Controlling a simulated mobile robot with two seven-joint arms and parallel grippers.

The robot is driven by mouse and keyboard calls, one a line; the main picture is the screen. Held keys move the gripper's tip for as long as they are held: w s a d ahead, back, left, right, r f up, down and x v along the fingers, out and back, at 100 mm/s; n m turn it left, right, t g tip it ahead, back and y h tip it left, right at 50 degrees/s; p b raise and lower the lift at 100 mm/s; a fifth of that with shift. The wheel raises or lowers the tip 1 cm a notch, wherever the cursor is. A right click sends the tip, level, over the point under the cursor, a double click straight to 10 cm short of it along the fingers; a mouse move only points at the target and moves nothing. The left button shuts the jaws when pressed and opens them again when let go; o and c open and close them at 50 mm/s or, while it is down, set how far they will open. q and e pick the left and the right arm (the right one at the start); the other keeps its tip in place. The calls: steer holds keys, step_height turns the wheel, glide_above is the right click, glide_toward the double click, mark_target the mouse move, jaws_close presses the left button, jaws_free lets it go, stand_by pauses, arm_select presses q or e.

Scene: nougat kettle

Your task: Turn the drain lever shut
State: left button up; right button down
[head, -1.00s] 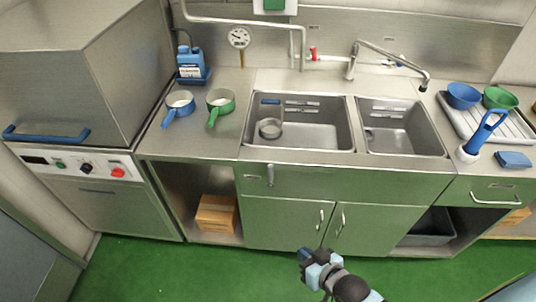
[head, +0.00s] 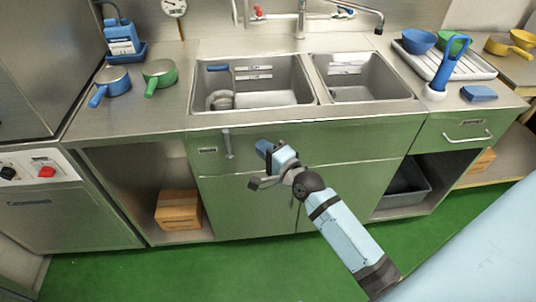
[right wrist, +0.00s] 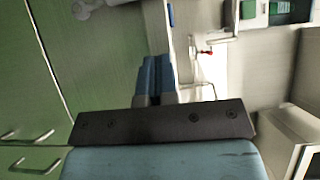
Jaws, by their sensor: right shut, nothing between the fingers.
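The drain lever (head: 228,145) is a small grey handle hanging vertically on the green front panel below the left sink basin (head: 255,100). My right gripper (head: 263,147) is in front of the cabinet, just right of the lever in the head view and apart from it in the picture. Its blue fingers are shut with nothing between them. My left gripper is not in view.
The counter's front edge (head: 300,119) runs above my gripper. Cabinet door handles (right wrist: 30,137) stick out below. A cardboard box (head: 179,210) sits in the open bay at left, a grey bin (head: 402,188) in the right bay. The green floor is clear in front.

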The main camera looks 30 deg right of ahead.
mark_target(229, 130)
steer(key=w, duration=0.2)
steer(key=w+a, duration=0.1)
steer(key=w, duration=0.2)
steer(key=shift+w, duration=0.3)
steer(key=shift+w+a, duration=0.3)
steer(key=shift+a, duration=0.2)
steer(key=shift+w+a, duration=0.3)
steer(key=shift+a, duration=0.2)
steer(key=shift+w+a, duration=0.35)
steer(key=shift+a, duration=0.15)
